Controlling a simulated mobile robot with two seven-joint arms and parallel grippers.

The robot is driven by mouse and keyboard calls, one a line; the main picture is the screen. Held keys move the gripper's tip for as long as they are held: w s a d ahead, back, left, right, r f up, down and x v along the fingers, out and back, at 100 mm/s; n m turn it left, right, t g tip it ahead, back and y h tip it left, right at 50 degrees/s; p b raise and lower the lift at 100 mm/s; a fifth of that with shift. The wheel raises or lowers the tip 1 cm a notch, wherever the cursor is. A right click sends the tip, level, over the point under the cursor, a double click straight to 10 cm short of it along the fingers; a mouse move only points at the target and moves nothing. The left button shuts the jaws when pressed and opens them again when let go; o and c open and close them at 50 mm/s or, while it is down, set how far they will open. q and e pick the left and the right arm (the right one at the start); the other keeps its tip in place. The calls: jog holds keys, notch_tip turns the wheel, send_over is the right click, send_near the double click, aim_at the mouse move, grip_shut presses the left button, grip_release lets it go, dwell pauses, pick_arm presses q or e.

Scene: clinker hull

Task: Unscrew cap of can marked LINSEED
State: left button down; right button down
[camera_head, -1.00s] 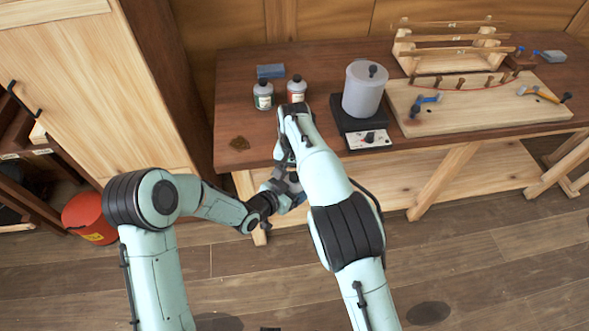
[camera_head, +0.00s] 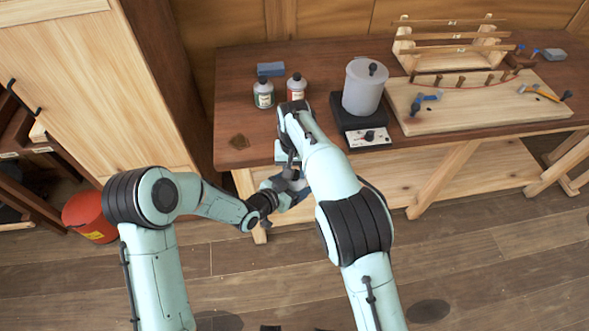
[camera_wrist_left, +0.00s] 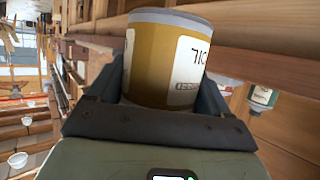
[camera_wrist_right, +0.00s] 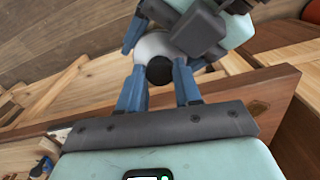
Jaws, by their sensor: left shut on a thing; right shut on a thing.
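An ochre can (camera_wrist_left: 155,65) with a white label fills the middle of the left wrist view. Its label is upside down and shows "OIL" and part of a smaller line. My left gripper (camera_wrist_left: 162,88) is shut on the can's body, in front of the workbench. A black round cap (camera_wrist_right: 159,70) on the can's pale top shows in the right wrist view. My right gripper (camera_wrist_right: 159,92) is shut on this cap, its blue fingers on either side. In the head view my right arm largely hides the can and the right fingertips.
The workbench (camera_head: 240,115) holds two small bottles (camera_head: 264,94) (camera_head: 296,87), a blue block (camera_head: 270,69), a grey pot (camera_head: 363,88) on a black heater, and a wooden board (camera_head: 480,104) with tools. A red bucket (camera_head: 88,215) stands on the floor at left.

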jog(key=shift+r, duration=0.15)
jog(key=shift+r, duration=0.95)
